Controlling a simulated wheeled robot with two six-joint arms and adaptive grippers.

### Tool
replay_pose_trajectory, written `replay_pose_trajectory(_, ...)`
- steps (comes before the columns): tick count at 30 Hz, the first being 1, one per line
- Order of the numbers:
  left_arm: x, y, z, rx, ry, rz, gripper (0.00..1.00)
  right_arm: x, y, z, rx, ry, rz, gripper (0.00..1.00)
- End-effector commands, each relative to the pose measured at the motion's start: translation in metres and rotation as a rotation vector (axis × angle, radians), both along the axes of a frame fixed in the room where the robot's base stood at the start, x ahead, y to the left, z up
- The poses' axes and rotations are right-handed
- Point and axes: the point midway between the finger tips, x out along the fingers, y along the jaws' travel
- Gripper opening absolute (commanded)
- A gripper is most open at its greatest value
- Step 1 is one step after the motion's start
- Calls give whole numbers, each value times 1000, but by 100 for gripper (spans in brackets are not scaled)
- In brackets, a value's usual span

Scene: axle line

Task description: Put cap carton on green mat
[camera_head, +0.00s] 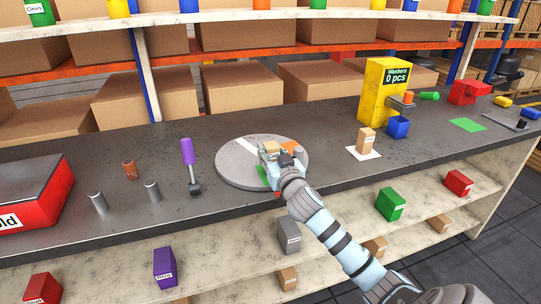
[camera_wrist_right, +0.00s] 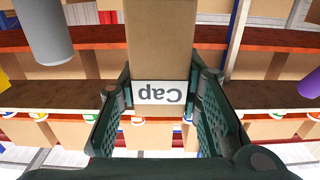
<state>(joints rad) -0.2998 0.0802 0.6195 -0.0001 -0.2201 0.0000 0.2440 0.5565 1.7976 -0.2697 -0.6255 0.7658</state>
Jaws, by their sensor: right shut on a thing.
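The cap carton (camera_wrist_right: 160,40) is a brown box with a white label reading "Cap", upside down in the right wrist view. My right gripper (camera_wrist_right: 160,110) is shut on it, with a finger on each side. In the head view the right gripper (camera_head: 277,157) is over the round grey turntable (camera_head: 235,168), and it hides most of the carton (camera_head: 268,147). I cannot tell whether the carton touches the turntable. The green mat (camera_head: 467,125) lies flat and bare at the right of the counter. My left gripper is not in view.
Another carton (camera_head: 366,139) stands on a white mat (camera_head: 358,154), between turntable and green mat. A yellow washer dispenser (camera_head: 376,92), blue bin (camera_head: 398,128) and red box (camera_head: 467,92) stand behind. A purple-handled tool (camera_head: 188,152) and grey cylinders (camera_head: 98,202) are left.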

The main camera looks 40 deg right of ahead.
Motion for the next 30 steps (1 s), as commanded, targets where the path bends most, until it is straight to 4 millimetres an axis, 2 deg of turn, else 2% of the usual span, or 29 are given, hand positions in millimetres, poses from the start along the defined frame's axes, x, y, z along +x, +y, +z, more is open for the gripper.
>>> replay_pose_trajectory(5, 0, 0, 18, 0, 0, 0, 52, 0, 0, 51, -3, -6, 1, 2)
replay_pose_trajectory(12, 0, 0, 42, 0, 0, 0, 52, 0, 0, 142, -2, -9, 1, 2)
replay_pose_trajectory(15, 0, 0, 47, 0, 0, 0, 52, 0, 0, 168, -1, -6, 1, 2)
replay_pose_trajectory(19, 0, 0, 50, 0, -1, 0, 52, 0, 0, 186, 1, -3, 0, 2)
replay_pose_trajectory(25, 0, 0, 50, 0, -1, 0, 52, 0, 1, 192, -1, -3, 5, 2)
replay_pose_trajectory(30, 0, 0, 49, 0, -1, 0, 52, 2, 23, 216, 0, -7, 90, 2)
